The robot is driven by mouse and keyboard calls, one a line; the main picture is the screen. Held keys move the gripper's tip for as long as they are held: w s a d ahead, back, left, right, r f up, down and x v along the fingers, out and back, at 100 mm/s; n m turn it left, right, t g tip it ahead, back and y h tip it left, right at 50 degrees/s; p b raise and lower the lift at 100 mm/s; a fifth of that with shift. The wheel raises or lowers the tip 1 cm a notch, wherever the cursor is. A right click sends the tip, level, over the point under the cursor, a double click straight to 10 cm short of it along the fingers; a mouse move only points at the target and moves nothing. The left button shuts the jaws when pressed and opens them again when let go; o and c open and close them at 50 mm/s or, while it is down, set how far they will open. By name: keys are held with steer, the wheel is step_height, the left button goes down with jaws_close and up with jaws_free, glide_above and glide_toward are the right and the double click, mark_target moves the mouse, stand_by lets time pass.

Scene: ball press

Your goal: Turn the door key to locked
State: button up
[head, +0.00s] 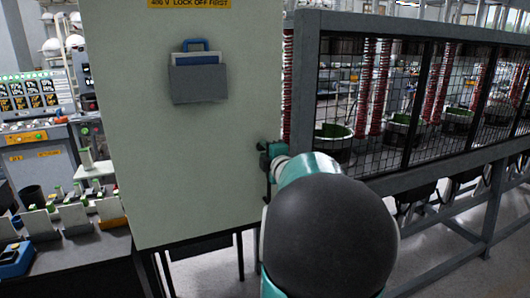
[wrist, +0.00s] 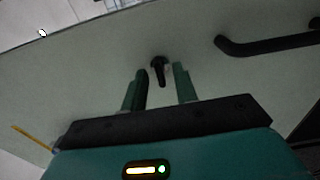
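The pale green cabinet door (head: 200,150) stands upright in front of me in the head view. It also fills much of the wrist view (wrist: 90,75). The small dark door key (wrist: 159,69) sticks out of the door in the wrist view, ahead of and between my fingertips. My gripper (wrist: 160,76) is open, with one green finger on each side of the key's line. I cannot tell whether the fingertips reach past the key. In the head view my gripper (head: 268,160) is at the door's right edge, and my arm hides the key there.
A dark bar handle (wrist: 265,46) is on the door, right of the key in the wrist view. A mesh fence (head: 400,100) with grey rails runs along the right. A document holder (head: 198,82) hangs on the door. A bench with small parts (head: 75,225) stands left.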

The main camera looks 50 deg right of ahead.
steer(key=shift+c, duration=0.2)
jaws_close()
steer(key=m, duration=1.8)
stand_by(0.6)
